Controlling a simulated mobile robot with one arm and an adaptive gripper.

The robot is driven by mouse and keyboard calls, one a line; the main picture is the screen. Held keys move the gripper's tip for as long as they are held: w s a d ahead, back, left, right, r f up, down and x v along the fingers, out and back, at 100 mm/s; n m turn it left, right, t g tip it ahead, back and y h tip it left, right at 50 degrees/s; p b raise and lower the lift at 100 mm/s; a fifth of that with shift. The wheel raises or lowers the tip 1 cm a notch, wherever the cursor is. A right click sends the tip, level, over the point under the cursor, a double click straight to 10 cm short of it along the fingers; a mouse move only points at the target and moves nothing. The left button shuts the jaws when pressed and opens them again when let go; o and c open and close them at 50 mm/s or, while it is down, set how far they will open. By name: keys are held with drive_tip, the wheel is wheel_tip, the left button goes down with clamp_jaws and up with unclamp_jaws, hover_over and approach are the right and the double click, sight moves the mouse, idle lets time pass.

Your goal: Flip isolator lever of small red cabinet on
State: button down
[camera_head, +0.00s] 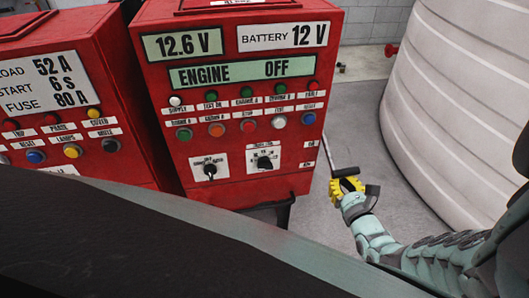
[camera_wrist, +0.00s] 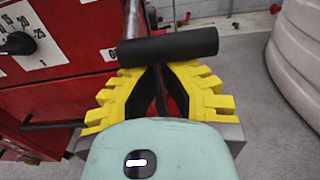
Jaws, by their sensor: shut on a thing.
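The red cabinet (camera_head: 240,110) with the 12.6 V and ENGINE OFF displays stands in the middle of the head view. The isolator lever (camera_head: 327,155) is a grey bar at its right side, running down to a black grip. In the wrist view the black cylindrical grip (camera_wrist: 190,45) lies across the fingertips. My gripper (camera_head: 346,184), with yellow fingers, is beside the cabinet's lower right edge and shut on the lever grip. Small labels beside the lever are too small to read fully.
Another red cabinet (camera_head: 85,85) with a 52 A display stands close on the left. A large white ribbed tank (camera_head: 465,100) stands at right. Grey floor (camera_head: 375,125) is open between the cabinet and the tank. Two rotary switches are on the cabinet's lower front.

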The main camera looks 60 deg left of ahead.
wheel_tip(320, 180, up, 17)
drive_tip(key=g+h+p, duration=0.3)
drive_tip(key=h+p, duration=0.4)
drive_tip(key=p, duration=1.7)
drive_tip(key=shift+h+p, duration=0.3)
drive_tip(key=shift+s+f, duration=0.1)
drive_tip(key=shift+f, duration=0.05)
drive_tip(key=d+f+p+v, duration=0.1)
drive_tip(key=p+v, duration=0.7)
drive_tip(key=v, duration=0.1)
drive_tip(key=shift+d, duration=0.35)
